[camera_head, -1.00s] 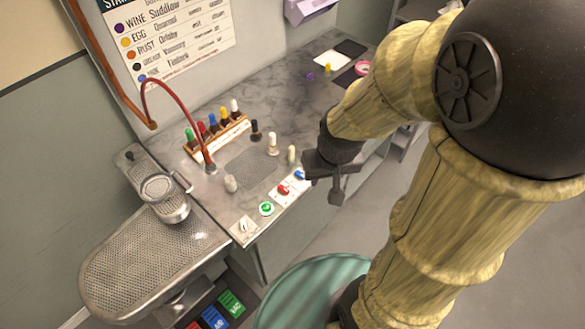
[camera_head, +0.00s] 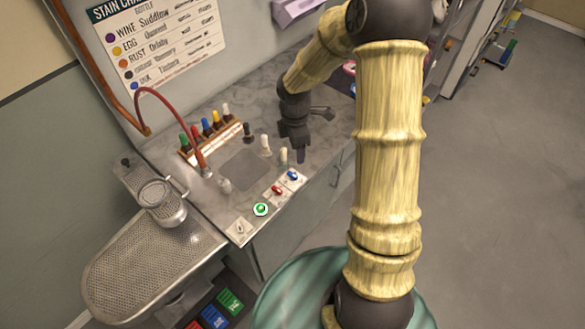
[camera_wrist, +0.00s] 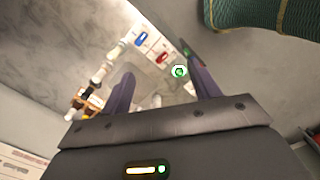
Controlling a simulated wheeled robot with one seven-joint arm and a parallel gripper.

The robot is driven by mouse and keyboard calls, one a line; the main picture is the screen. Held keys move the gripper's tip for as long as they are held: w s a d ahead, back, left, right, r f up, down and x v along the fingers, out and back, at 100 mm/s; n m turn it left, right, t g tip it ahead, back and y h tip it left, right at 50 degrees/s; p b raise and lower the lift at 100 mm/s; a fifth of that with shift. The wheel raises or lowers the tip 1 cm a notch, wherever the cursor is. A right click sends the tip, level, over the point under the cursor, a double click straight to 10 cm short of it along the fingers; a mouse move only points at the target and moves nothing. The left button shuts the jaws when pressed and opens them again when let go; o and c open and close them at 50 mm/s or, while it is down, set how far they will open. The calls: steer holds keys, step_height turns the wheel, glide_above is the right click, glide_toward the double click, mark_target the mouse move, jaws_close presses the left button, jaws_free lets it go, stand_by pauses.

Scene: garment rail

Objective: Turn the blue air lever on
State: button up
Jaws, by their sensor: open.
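The blue air lever (camera_head: 292,175) sits on a small white plate near the front edge of the grey counter, and it also shows in the wrist view (camera_wrist: 141,40). A red lever (camera_head: 277,190) is beside it, towards the green button (camera_head: 261,209); the red lever shows in the wrist view (camera_wrist: 162,57) too. My gripper (camera_head: 300,155) hangs above the counter, just behind and above the blue lever in the head view. In the wrist view its two dark fingers (camera_wrist: 160,85) are apart with nothing between them. I cannot tell the lever's exact setting.
Pale and dark bottles (camera_head: 265,146) stand behind the levers, close to my gripper. A rack of coloured bottles (camera_head: 213,140) and a red hose (camera_head: 170,95) are farther left. A perforated metal board (camera_head: 150,265) is at the lower left.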

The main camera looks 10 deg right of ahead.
mark_target(292, 174)
steer(key=w+f+n+p, duration=0.1)
steer(key=w+f+n, duration=0.2)
steer(key=w+n, duration=0.3)
steer(key=shift+d+f+n, duration=0.15)
steer(key=shift+f+n, duration=0.25)
steer(key=shift+f, duration=0.1)
step_height(292, 174, down, 17)
steer(key=p, duration=0.5)
steer(key=shift+f, duration=0.1)
steer(key=c, duration=1)
